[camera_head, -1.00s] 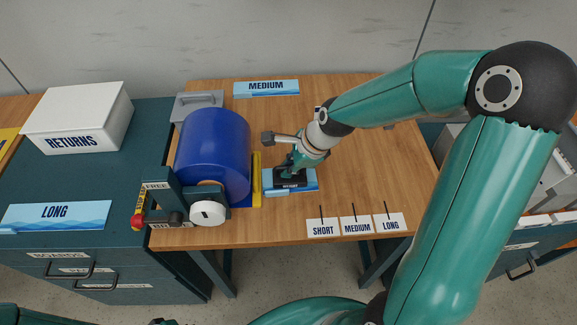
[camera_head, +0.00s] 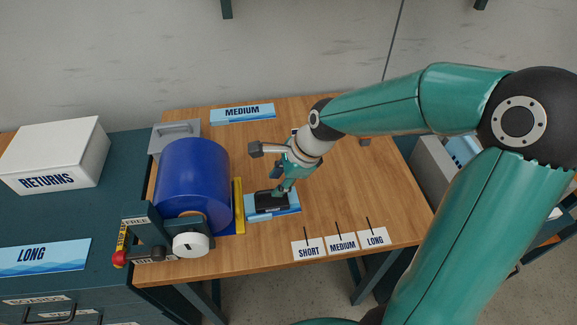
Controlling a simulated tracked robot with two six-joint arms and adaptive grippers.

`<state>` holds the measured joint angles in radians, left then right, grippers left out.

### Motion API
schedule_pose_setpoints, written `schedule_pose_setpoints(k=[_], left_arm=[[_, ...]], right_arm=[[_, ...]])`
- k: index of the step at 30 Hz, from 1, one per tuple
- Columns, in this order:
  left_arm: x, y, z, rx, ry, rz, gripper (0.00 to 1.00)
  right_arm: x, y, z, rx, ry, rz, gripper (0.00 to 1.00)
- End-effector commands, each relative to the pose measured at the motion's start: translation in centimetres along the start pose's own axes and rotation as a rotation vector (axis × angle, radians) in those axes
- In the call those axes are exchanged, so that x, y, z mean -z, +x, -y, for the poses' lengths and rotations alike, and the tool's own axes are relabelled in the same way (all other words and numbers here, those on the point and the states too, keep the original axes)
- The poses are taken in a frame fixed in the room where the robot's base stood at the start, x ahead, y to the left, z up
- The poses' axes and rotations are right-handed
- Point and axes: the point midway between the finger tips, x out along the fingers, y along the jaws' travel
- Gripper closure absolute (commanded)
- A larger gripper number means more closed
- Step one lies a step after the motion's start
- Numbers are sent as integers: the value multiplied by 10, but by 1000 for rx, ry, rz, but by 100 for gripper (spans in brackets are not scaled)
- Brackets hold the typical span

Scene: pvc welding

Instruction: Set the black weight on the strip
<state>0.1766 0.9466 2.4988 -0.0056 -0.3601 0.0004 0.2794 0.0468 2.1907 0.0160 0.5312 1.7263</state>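The black weight (camera_head: 266,201) stands in the middle of the table, low on a light-blue and white flat piece (camera_head: 290,210). My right gripper (camera_head: 279,190) reaches down from the upper right to the weight's top. Its fingers overlap the weight, and I cannot tell whether they are closed on it. A thin yellow strip (camera_head: 239,205) lies left of the weight, beside the large blue roll (camera_head: 193,178). I cannot tell which flat piece is the task's strip. My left gripper is not in view.
The wooden table (camera_head: 350,200) has free room right of the weight. SHORT, MEDIUM and LONG cards (camera_head: 341,243) stand at its front edge. A dark stand with a white knob (camera_head: 190,245) is at the roll's front. A white RETURNS box (camera_head: 60,150) is left.

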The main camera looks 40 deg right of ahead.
Motion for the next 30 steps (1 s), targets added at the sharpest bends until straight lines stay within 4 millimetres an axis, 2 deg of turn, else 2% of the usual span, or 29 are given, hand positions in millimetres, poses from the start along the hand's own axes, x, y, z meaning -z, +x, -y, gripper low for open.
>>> schedule_pose_setpoints(k=[1,3,10,15,30], left_arm=[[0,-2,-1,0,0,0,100],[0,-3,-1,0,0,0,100],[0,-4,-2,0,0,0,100],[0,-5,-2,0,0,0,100],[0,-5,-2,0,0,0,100]], right_arm=[[0,-13,2,6,0,1,64],[0,-27,2,6,0,1,64],[0,-56,1,2,0,0,64],[0,-62,0,0,0,0,64],[0,-61,0,0,0,0,64]])
